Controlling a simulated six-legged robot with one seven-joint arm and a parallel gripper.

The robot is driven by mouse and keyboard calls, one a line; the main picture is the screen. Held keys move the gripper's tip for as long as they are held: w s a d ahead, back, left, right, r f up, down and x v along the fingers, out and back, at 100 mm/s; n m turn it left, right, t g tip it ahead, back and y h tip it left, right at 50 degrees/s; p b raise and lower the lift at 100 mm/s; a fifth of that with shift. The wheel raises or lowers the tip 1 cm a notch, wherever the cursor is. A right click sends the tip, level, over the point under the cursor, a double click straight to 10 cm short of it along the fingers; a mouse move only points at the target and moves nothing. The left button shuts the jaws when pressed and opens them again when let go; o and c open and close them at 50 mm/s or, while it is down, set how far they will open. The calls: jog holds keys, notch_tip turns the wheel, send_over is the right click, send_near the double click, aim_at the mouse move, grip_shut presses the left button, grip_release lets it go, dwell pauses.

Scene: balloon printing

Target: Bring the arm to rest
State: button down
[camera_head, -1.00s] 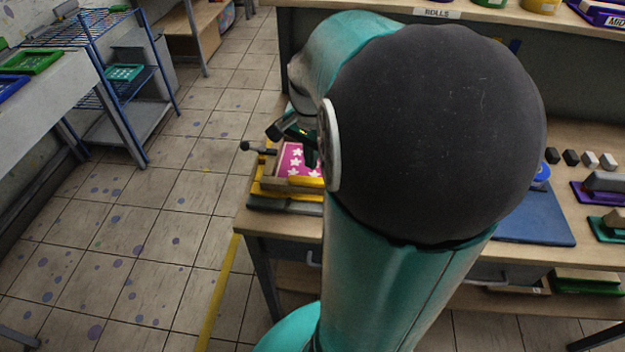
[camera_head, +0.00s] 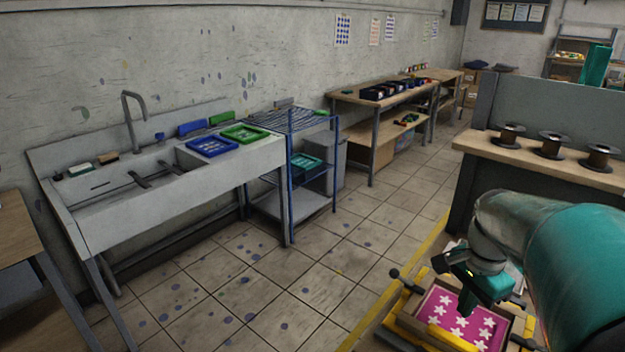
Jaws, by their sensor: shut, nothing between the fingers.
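My teal arm reaches in from the right edge of the view. My gripper (camera_head: 474,296) points down at the lower right, above a magenta screen with white stars (camera_head: 458,319). Its fingers look shut with nothing between them. The gripper overlaps the screen in the picture, and I cannot tell how much height is between them. The screen lies in a wooden and yellow frame (camera_head: 432,334) with dark clamp knobs.
A grey sink bench (camera_head: 170,180) stands along the left wall, with a blue frame (camera_head: 212,146) and a green frame (camera_head: 245,133). A blue wire rack (camera_head: 300,172) stands beside it. Spools (camera_head: 551,145) sit on a shelf at right. The tiled floor (camera_head: 330,255) between is clear.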

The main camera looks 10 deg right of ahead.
jog(key=s+a+r+n+t, duration=0.2)
jog(key=a+n, duration=0.6)
jog(key=a, duration=0.3)
jog(key=s+a+r+n+t, duration=0.2)
jog(key=a+r+n+t, duration=0.1)
jog(key=a+n, duration=0.5)
jog(key=a, duration=0.3)
jog(key=shift+s+a+t, duration=0.3)
jog(key=shift+s+a, duration=0.05)
jog(key=shift+a, duration=0.05)
